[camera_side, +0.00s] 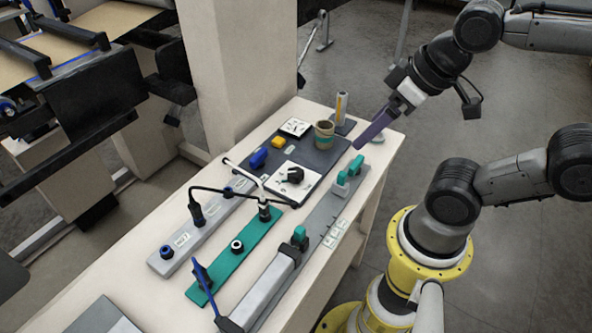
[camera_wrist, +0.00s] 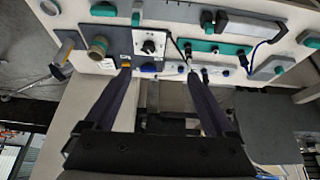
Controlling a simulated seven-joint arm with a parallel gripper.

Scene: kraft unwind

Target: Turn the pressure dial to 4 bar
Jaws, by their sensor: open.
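The pressure dial appears to be the black knob (camera_side: 294,175) on a square white plate (camera_side: 284,187) on the dark panel of the bench. In the wrist view the knob (camera_wrist: 148,46) sits on its white plate (camera_wrist: 156,36), ahead of my fingers. The scale and the pointer's reading are too small to tell. My gripper (camera_side: 358,143) is open and empty, in the air near the bench's right edge, up and right of the knob and apart from it. In the wrist view its two purple fingers (camera_wrist: 160,72) are spread, with nothing between their tips.
A white T-handle (camera_side: 248,174), black cable and teal clamps (camera_side: 356,165) stand close by. The air above the panel is clear.

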